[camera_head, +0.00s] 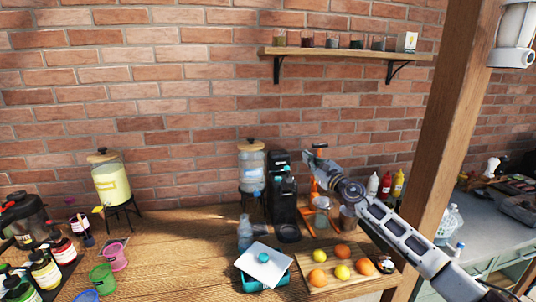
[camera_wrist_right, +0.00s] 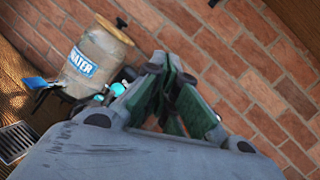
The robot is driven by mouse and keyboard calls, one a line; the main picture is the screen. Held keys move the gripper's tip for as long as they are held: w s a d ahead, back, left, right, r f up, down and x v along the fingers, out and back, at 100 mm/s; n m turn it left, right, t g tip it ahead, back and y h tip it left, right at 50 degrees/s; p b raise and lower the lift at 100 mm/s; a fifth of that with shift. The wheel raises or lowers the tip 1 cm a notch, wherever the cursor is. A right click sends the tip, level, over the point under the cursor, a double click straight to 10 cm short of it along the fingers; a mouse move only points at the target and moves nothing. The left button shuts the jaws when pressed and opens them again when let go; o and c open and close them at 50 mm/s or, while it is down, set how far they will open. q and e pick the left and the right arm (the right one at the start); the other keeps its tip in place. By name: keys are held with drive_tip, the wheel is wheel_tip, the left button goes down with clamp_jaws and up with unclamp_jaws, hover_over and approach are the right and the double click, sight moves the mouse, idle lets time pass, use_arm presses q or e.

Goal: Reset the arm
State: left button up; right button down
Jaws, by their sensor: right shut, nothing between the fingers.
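My right arm (camera_head: 400,232) reaches in from the lower right in the head view. My right gripper (camera_head: 315,160) is raised over the table in front of the black machine and bottles. In the right wrist view the right gripper (camera_wrist_right: 172,92) has its fingers together with nothing between them. The brick wall fills the background behind it. My left gripper does not show in either view.
The wooden table (camera_head: 180,250) holds a water dispenser (camera_head: 251,168), a black machine (camera_head: 281,190), a lemonade dispenser (camera_head: 110,180) and a fruit board (camera_head: 325,281). A wooden post (camera_head: 452,120) stands at the right. The table's middle left is clear.

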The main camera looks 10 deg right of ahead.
drive_tip(key=s+a+f+m+g+h, duration=0.1)
drive_tip(key=s+f+m+g+h, duration=0.3)
drive_tip(key=s+f+m, duration=0.95)
drive_tip(key=s+a+f+m+g+h, duration=0.15)
drive_tip(key=s+f+m+h, duration=0.75)
drive_tip(key=m, duration=0.9)
drive_tip(key=s+a+f+m+g+y, duration=0.1)
drive_tip(key=s+f+m+g+y, duration=0.25)
drive_tip(key=s, duration=0.55)
drive_tip(key=s+a+f+m+g, duration=0.2)
drive_tip(key=s+f+m+g, duration=0.15)
drive_tip(key=s+f, duration=0.4)
drive_tip(key=s+a+f+m+g+y, duration=0.1)
drive_tip(key=s+f+m+g+y, duration=0.3)
drive_tip(key=s, duration=0.6)
wheel_tip(320, 180, down, 33)
drive_tip(key=s+h, duration=0.2)
drive_tip(key=s, duration=0.1)
drive_tip(key=s+d+f, duration=0.2)
drive_tip(key=s+f, duration=0.8)
drive_tip(key=s, duration=0.1)
drive_tip(key=s+d+f+g+b, duration=0.1)
drive_tip(key=s+d+f, duration=0.1)
drive_tip(key=s+f, duration=0.8)
drive_tip(key=shift+s+d, duration=0.15)
drive_tip(key=shift+s, duration=0.25)
